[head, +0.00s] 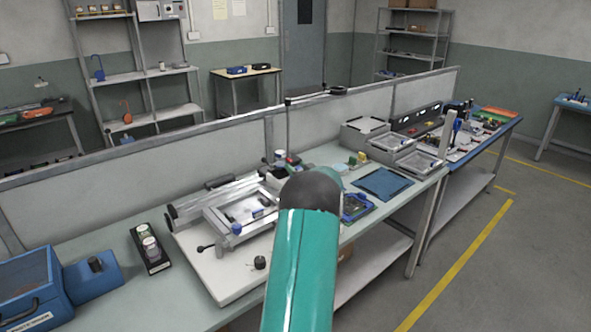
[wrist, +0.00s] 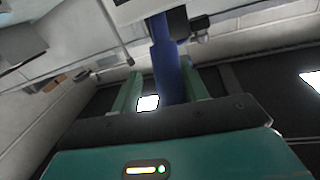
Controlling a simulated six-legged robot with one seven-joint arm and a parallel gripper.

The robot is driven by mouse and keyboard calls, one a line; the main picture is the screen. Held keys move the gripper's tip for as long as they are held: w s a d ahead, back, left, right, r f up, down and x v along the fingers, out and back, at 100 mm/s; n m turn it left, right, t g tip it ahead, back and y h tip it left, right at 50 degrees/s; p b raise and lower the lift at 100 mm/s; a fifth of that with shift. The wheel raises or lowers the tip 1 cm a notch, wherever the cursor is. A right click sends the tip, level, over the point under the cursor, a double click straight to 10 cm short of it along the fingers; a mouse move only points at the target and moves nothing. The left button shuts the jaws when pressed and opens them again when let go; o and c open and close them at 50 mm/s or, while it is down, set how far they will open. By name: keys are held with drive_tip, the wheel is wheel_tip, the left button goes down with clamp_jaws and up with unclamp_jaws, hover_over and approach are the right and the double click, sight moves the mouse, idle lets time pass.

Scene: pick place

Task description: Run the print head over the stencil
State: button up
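In the head view a stencil printer with a white base (head: 215,275) stands on the bench. Its pale metal stencil frame (head: 222,232) and long silver rails (head: 205,197) lie left of my arm. I cannot make out the print head for certain. My gripper is hidden behind my arm in the head view. In the wrist view my gripper (wrist: 163,75) shows two spread green fingers. A blue post (wrist: 164,60) appears between them, closer to the right finger, with a gap on the left. I cannot tell whether it touches a finger.
A blue box (head: 30,285) and a black tray with jars (head: 152,250) stand left of the printer. A blue mat (head: 382,184) and grey trays (head: 405,155) lie to the right. A low partition (head: 140,155) runs behind the bench. The floor at right is clear.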

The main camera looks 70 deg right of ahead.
drive_tip(key=shift+w+a+r, duration=0.1)
drive_tip(key=shift+w+a, duration=0.05)
drive_tip(key=shift+a, duration=0.1)
drive_tip(key=v, duration=1.3)
drive_tip(key=shift+s+a, duration=0.25)
drive_tip(key=shift+s, duration=0.1)
